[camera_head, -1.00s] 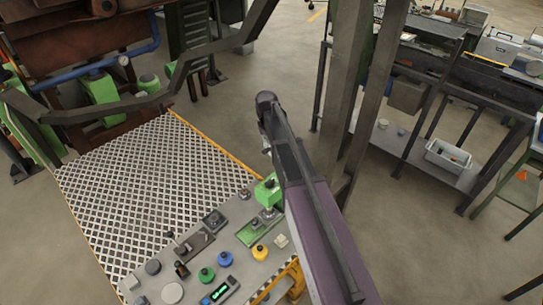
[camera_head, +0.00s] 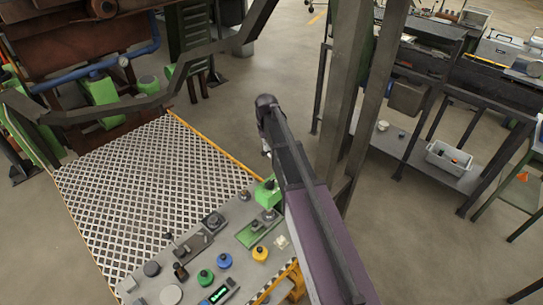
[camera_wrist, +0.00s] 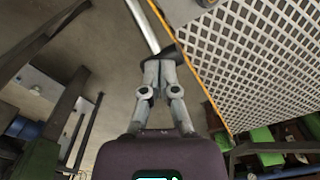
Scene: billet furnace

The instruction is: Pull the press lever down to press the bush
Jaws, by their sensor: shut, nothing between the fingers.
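The green press (camera_head: 267,194) stands at the right edge of the grey control panel, partly covered by my arm in the head view. Its green base (camera_head: 259,228) lies on the panel; I cannot make out the bush. In the wrist view my gripper (camera_wrist: 160,66) is shut, fingertips together and empty. A pale metal rod (camera_wrist: 143,24), apparently the press lever, ends in a dark grip (camera_wrist: 166,54) at the fingertips. The fingertips overlap or touch the grip; I cannot tell which. In the head view the lever is mostly hidden and my gripper is not clear.
The panel carries a blue button (camera_head: 225,260), a green button (camera_head: 206,277) and a yellow button (camera_head: 259,253). A white lattice platform (camera_head: 150,190) adjoins it. Dark steel posts (camera_head: 345,90) rise close to my arm. A bench with a bin (camera_head: 449,157) stands right.

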